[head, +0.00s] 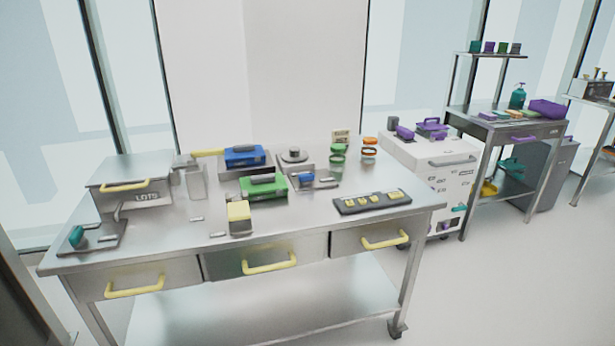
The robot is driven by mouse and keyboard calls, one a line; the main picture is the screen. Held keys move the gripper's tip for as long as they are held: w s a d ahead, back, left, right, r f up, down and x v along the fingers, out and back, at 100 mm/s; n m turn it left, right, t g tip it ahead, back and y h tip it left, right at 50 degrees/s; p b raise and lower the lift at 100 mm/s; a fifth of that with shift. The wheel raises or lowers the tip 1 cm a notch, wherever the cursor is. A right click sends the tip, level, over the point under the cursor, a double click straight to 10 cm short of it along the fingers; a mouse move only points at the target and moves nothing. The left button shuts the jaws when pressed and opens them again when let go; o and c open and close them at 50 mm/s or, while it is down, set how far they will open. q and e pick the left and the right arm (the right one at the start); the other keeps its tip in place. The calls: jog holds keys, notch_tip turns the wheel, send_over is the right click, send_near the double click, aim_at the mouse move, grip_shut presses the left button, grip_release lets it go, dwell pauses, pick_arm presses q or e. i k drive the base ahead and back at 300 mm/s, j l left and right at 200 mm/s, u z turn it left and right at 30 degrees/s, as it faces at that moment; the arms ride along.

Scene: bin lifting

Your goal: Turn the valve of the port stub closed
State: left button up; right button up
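Two small fittings on the steel table (300,228) could be the port stub, and I cannot tell which. One is a teal knob-like part (77,235) on a grey plate with a short metal stub (107,238), at the table's left front corner. The other is a small blue part (306,179) beside a short metal piece (326,182), right of the table's middle. The valve's setting is too small to read. Neither of my grippers is in view.
A grey LOTS box (135,204) stands at the left. A blue case (244,155), green case (263,187), yellow-topped block (239,218) and black tray (371,202) share the table. Yellow-handled drawers (255,263) line its front. A white cart (440,165) stands right.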

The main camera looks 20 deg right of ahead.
aim_at(306, 179)
jog(key=i+j, duration=0.15)
jog(key=i, duration=0.35)
jog(key=i+j+z, duration=0.1)
jog(key=i, duration=0.35)
